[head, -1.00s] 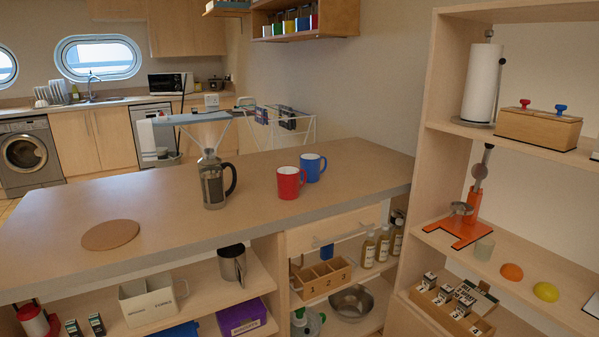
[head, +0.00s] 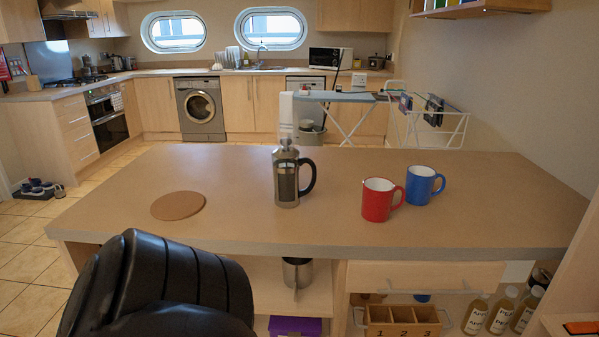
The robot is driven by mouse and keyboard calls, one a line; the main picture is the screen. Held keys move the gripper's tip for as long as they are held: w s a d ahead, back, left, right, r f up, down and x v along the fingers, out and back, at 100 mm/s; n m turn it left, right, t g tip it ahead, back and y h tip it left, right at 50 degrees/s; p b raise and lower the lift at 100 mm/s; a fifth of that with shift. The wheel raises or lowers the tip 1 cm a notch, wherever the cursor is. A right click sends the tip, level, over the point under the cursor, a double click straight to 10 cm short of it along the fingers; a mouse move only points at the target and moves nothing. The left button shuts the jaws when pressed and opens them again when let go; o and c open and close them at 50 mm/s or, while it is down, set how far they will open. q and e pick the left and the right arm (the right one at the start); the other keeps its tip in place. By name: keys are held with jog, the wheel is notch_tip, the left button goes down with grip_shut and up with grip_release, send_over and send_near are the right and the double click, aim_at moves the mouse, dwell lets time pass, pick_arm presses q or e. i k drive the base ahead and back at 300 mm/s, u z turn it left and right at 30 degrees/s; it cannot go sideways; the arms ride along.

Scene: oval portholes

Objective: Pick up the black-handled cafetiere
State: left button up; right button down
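The black-handled cafetiere (head: 286,178) stands upright on the wooden counter top (head: 330,232), near the middle of the head view. It has a metal and glass body, and its black handle points right. Neither of my grippers can be made out in the head view.
A red mug (head: 377,201) and a blue mug (head: 420,186) stand right of the cafetiere. A round cork mat (head: 178,205) lies to its left. The counter's left end is clear.

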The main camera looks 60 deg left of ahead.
aim_at(286, 163)
jog(key=u, duration=0.7)
jog(key=i, duration=0.9)
jog(key=u, duration=0.75)
